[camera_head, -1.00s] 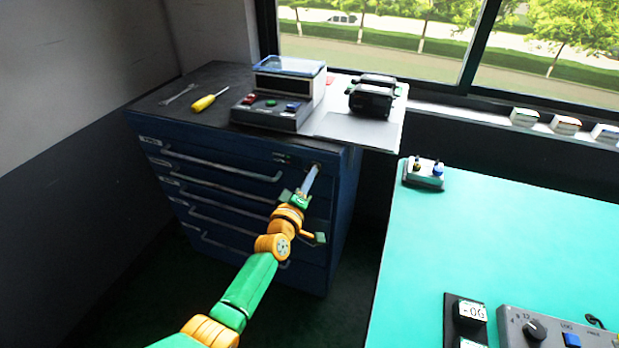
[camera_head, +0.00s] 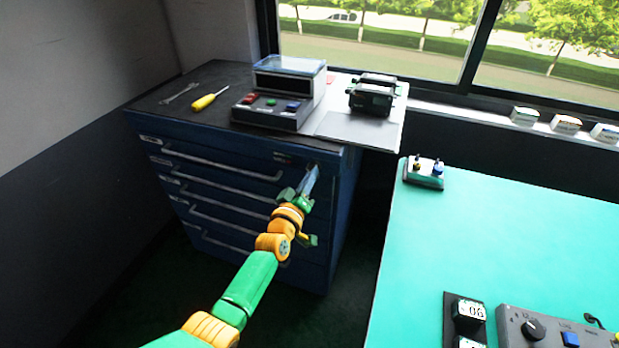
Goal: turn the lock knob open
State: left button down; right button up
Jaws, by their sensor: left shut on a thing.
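The blue drawer cabinet (camera_head: 231,222) stands left of centre, with the lock at the upper right of its front. My left gripper (camera_head: 314,170) reaches up to that spot from below, its fingertips against the cabinet front. It is shut on the lock knob, which its fingers almost wholly hide. The knob's exact angle cannot be told. My right gripper is not in view.
A yellow screwdriver (camera_head: 209,98), a wrench (camera_head: 180,92), a button box (camera_head: 273,107) and a black device (camera_head: 371,97) are on the cabinet top. A green table (camera_head: 480,240) fills the right side. Drawer handles stick out left of my gripper.

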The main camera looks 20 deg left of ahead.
pick_arm(q)
jog(key=shift+r, duration=0.35)
jog(key=c, duration=1.1)
grip_release()
jog(key=shift+w, duration=0.1)
jog(key=shift+o, duration=0.7)
jog(key=shift+f, duration=0.25)
jog(key=s+p, duration=0.1)
jog(key=s, duration=0.6)
jog(key=shift+a+p, duration=0.15)
jog(key=shift+p, duration=0.2)
